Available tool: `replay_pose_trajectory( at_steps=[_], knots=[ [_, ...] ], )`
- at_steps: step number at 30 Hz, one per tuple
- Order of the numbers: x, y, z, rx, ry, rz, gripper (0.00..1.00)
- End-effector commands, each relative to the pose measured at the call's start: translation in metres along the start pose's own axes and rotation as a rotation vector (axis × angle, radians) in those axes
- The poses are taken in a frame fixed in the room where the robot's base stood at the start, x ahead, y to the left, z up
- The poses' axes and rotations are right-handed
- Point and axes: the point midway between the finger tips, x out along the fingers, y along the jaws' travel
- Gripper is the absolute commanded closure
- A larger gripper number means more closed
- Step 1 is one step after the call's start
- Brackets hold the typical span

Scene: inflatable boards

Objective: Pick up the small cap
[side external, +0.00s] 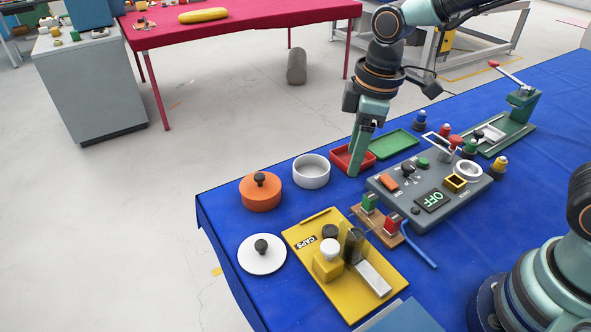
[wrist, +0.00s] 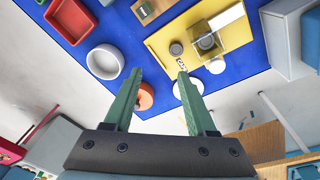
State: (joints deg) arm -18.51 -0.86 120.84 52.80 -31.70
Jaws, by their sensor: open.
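A small dark round cap (side external: 330,231) lies near the top of the yellow board (side external: 300,235) marked CAPS. It also shows in the wrist view (wrist: 176,48), just beyond the right fingertip and apart from it. My gripper (side external: 355,172) points down in front of the red tray, well away from the board. In the wrist view my gripper (wrist: 157,74) has its green fingers apart with nothing between them.
An orange lidded pot (side external: 260,195), a white bowl (side external: 311,171) and a white lid (side external: 262,256) stand left of the board. Red (side external: 341,153) and green (side external: 394,144) trays lie behind. A grey control panel (side external: 405,192) and a clamp block (side external: 369,219) stand to the right.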

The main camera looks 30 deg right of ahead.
Motion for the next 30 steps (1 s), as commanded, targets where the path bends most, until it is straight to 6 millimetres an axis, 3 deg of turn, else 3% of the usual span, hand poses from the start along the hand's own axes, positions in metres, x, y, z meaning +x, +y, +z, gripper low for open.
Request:
replay_pose_trajectory(
  at_steps=[3, 9, 14, 21, 30],
  knots=[
    [0.025, -0.015, -0.018, -0.153, -0.054, -0.044, 0.43],
    [0.046, -0.029, -0.030, -0.287, -0.093, -0.079, 0.43],
    [0.063, -0.031, -0.029, -0.304, -0.101, -0.085, 0.43],
    [0.102, -0.034, -0.024, -0.301, -0.101, -0.085, 0.43],
    [0.124, -0.035, -0.019, -0.300, -0.099, -0.084, 0.43]
  ],
)
